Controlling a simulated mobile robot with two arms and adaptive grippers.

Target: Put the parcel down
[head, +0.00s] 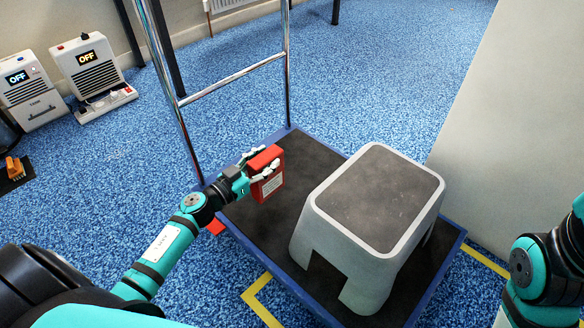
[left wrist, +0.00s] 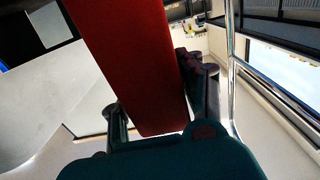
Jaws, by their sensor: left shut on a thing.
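The parcel is a small red box (head: 268,178) with a white label on its side. My left gripper (head: 258,170) is shut on it, with fingers on both sides. In the left wrist view the red box (left wrist: 128,60) runs up from between the fingers of my left gripper (left wrist: 160,120). In the head view the box appears over the dark deck of a blue-edged platform trolley (head: 255,218), near its handle side. I cannot tell whether the box touches the deck. My right arm shows at the right edge, but its gripper is out of view.
A grey step stool (head: 375,195) stands on the right part of the trolley. The trolley's chrome handle (head: 225,82) rises at the back left. Two heater-like units (head: 95,70) stand at the far left. Bare deck lies between box and stool.

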